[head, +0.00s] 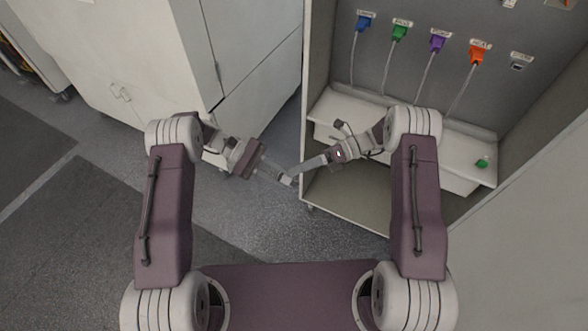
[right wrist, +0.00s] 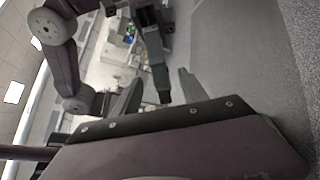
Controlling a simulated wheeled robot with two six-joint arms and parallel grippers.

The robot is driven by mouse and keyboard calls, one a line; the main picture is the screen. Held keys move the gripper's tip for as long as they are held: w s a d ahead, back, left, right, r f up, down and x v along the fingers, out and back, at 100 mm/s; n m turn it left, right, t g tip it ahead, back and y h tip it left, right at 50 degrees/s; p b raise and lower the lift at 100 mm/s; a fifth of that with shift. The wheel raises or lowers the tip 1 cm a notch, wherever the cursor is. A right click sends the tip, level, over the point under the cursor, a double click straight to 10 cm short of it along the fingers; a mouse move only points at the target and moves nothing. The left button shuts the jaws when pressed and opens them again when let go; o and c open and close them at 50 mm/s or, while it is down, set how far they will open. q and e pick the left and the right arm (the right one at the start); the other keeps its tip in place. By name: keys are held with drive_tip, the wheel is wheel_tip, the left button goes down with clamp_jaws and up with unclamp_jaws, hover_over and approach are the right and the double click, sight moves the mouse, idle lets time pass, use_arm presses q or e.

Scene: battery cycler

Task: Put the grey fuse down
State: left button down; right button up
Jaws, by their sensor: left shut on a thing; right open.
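My left gripper (head: 279,175) is shut on a small pale grey piece (head: 287,180), which looks like the grey fuse. It is held in the air in front of the open cabinet, left of its lower edge. My right gripper (head: 302,166) is open, with its fingertips close to the held piece. I cannot tell whether they touch it. In the right wrist view my grippers show close together, and the fuse cannot be made out there.
The cabinet (head: 303,60) has a white shelf (head: 355,107) with a small green piece (head: 482,162) at its right. Blue (head: 363,22), green (head: 399,33), purple (head: 438,44) and orange (head: 477,55) plugs sit on its back panel. A white cupboard (head: 150,60) stands left; floor lies between.

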drive_tip(key=shift+x, duration=0.95)
clamp_jaws()
use_arm(q)
drive_tip(key=c, duration=1.2)
unclamp_jaws()
drive_tip(key=shift+o, duration=0.2)
drive_tip(key=v, duration=0.7)
drive_tip(key=shift+w+a, duration=0.2)
drive_tip(key=shift+a, duration=0.05)
